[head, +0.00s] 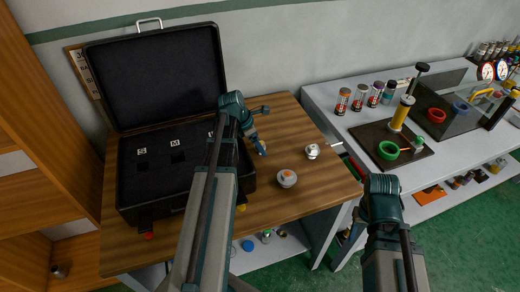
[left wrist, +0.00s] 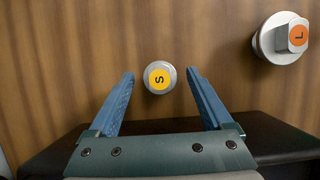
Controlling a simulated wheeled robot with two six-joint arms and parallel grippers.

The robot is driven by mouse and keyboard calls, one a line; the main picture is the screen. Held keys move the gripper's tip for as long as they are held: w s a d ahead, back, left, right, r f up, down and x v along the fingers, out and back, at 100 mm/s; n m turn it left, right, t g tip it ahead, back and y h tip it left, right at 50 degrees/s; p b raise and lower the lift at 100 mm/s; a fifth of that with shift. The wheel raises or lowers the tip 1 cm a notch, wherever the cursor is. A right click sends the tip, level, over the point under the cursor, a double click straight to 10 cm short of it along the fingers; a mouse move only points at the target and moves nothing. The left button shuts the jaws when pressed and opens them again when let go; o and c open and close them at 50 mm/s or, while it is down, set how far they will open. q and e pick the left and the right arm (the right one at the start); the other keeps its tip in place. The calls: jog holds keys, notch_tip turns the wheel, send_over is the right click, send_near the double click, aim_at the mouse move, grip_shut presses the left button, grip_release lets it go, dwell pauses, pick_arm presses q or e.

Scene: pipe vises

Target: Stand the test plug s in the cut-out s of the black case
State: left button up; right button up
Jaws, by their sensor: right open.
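The test plug s (left wrist: 160,78), a small round grey plug with a yellow top marked S, stands on the wooden table in the left wrist view. My left gripper (left wrist: 160,82) is open, its blue fingers either side of the plug with gaps. In the head view my left gripper (head: 262,145) is low over the table right of the case, and I cannot make out the plug. The black case (head: 190,205) lies open; its cut-out s (head: 142,164) is the leftmost, by the S label. My right gripper (head: 382,184) is open, right of the wooden table.
A plug marked L (left wrist: 283,38) stands nearby; it also shows in the head view (head: 287,179). Another pale plug (head: 312,151) is beyond it. The raised case lid (head: 155,75) stands at the back. A grey bench (head: 345,120) with tools is on the right.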

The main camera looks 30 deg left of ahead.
pick_arm(q)
grip_shut()
jog(key=shift+r, duration=0.1)
notch_tip(320, 180, up, 10)
jog(key=p, duration=1)
